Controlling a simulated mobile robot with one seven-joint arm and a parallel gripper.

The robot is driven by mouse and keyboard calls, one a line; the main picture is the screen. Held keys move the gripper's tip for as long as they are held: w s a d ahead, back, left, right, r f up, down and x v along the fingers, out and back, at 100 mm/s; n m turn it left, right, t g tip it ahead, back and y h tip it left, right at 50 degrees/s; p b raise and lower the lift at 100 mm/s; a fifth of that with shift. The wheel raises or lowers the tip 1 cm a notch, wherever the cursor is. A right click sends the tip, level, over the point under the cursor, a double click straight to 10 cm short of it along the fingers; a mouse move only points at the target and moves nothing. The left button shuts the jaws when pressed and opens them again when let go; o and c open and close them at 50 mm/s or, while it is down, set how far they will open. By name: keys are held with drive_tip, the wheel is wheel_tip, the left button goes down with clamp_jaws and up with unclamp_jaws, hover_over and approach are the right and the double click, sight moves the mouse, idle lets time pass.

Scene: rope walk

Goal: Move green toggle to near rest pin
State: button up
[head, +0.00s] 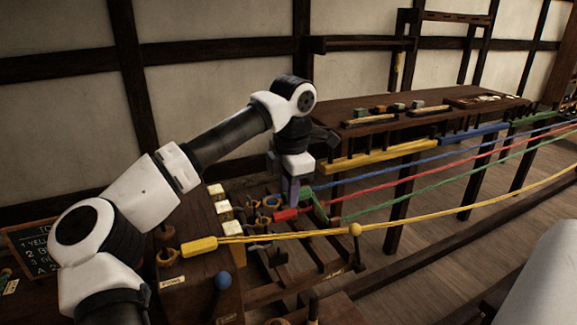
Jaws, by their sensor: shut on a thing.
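My gripper (294,196) points down over the wooden frame, shut on the green toggle (308,194). Only a small part of the toggle shows beside the fingers. Its green rope (400,194) bends down from there and runs off to the right. The red toggle (287,214) lies just below my gripper. The yellow toggle (198,246) lies at the left, with its rope running right. A post with a yellow ball (355,229) and one with a blue ball (222,281) stand in front. I cannot tell which post is the near rest pin.
Several brass-coloured rings (270,202) stand left of my gripper. Blue (400,165) and red ropes (420,168) stretch right, above the green one. A dark bench (350,108) with small blocks stands behind. Pale labelled blocks (224,213) line the left board.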

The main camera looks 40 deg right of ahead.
drive_tip(key=s+f+t+b, duration=0.1)
drive_tip(key=s+f, duration=0.2)
drive_tip(key=f, duration=0.7)
drive_tip(key=shift+s+a+f+b, duration=0.3)
drive_tip(key=shift+s+a+b, duration=0.05)
drive_tip(key=shift+s+b, duration=0.05)
drive_tip(key=shift+f+b, duration=0.2)
drive_tip(key=shift+b, duration=0.15)
idle(0.6)
drive_tip(key=o, duration=0.9)
drive_tip(key=shift+r, duration=0.15)
wheel_tip(320, 180, up, 8)
drive_tip(key=p, duration=0.4)
